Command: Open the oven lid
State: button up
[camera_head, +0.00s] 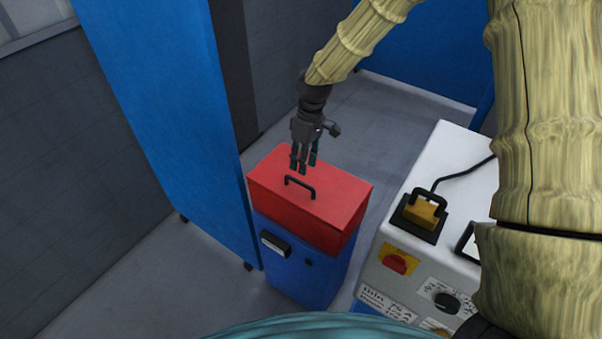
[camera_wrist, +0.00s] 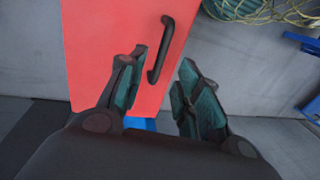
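The oven is a blue box (camera_head: 295,265) with a red lid (camera_head: 325,212), which is closed. A black bar handle (camera_head: 300,187) is on top of the lid. In the wrist view the red lid (camera_wrist: 100,45) fills the left middle, and the handle (camera_wrist: 160,50) lies beyond and between my fingers. My gripper (camera_head: 302,168) is above the back of the lid in the head view. In the wrist view my gripper (camera_wrist: 162,75) is open, with its two teal-padded fingers apart and nothing between them. No contact with the handle shows.
A tall blue panel (camera_head: 165,110) stands close to the left of the oven. A white machine (camera_head: 395,240) with a yellow-and-black block (camera_head: 422,212), a red switch and a cable stands on the right. Grey floor (camera_head: 380,110) is free behind the oven.

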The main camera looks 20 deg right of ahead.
jog(key=shift+s+a+f+p, duration=0.15)
jog(key=shift+f+p, duration=0.1)
jog(key=shift+f, duration=0.7)
jog(key=shift+s+a+f+p, duration=0.15)
jog(key=shift+s+f+p, duration=0.1)
jog(key=shift+f, duration=0.65)
jog(key=shift+s+a+f+p, duration=0.15)
jog(key=shift+f+p, duration=0.1)
jog(key=shift+f, duration=0.7)
grip_shut()
